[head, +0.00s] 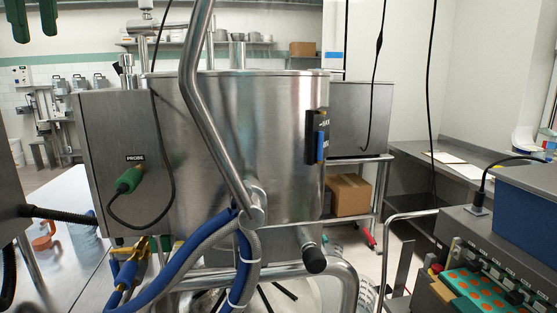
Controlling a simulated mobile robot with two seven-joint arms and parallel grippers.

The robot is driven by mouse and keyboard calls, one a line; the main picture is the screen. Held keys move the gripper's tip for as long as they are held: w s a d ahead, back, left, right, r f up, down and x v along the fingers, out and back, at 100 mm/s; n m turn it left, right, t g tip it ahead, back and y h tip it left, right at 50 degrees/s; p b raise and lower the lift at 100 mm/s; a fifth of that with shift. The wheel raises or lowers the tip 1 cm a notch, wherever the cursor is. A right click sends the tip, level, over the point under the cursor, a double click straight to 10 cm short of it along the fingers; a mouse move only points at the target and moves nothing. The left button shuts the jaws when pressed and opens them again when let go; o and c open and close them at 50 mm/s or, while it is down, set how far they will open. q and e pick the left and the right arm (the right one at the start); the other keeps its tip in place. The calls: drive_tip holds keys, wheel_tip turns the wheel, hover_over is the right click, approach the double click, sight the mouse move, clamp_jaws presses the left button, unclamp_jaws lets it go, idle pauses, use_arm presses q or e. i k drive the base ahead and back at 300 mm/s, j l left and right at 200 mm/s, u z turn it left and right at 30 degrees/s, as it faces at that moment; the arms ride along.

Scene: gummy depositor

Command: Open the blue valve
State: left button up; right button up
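Blue parts (125,274) sit with a yellow piece (143,246) at the lower left, below the steel tank (245,130). They look like valve fittings, but I cannot tell which part is the blue valve's handle or how it is turned. Blue hoses partly crowd them. A black holder with a blue piece (320,147) is on the tank's right side. My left gripper (36,38) shows as two dark green fingers at the top left corner, apart and empty, high above and left of the blue parts. My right gripper is not in view.
A bent steel pipe (213,110) crosses in front of the tank. A green probe plug (129,180) with a black cable is on the left box. A steel table (60,230) stands at left, and a machine with a blue hopper (525,210) at right.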

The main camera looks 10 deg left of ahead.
sight(116, 269)
drive_tip(key=k, duration=1.45)
